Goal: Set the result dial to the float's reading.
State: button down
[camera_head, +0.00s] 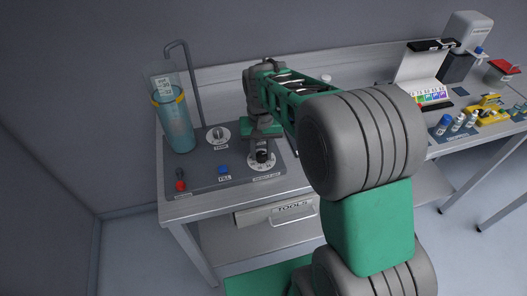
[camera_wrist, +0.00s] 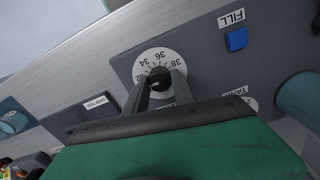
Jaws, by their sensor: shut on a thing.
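The result dial (camera_head: 264,165) is a white disc on the front right of the grey panel. In the wrist view the dial (camera_wrist: 141,62) appears upside down with the numbers 32, 34, 36 and 38 visible. Its black knob (camera_wrist: 159,78) is between the fingers of my gripper (camera_wrist: 160,84), which is shut on it. In the head view my gripper (camera_head: 262,153) comes down on the dial from above. The knob's pointer is too small to read. A clear blue cylinder (camera_head: 178,130) with a yellow ring stands at the panel's back left; the float's reading cannot be made out.
A second dial (camera_head: 217,134) lies behind and left of my gripper. A blue FILL button (camera_head: 223,169) and a red-topped control (camera_head: 180,185) are at the front. A bent pipe (camera_head: 192,85) rises beside the cylinder. Bottles and a yellow device (camera_head: 487,112) stand far right.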

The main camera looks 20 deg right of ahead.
jog(key=m, duration=0.4)
jog(key=shift+m, duration=0.3)
jog(key=shift+r+m+b, duration=0.1)
jog(key=shift+m+b, duration=0.25)
jog(key=shift+m, duration=1.55)
jog(key=c, duration=1.1)
grip_release()
jog(key=shift+o, duration=0.2)
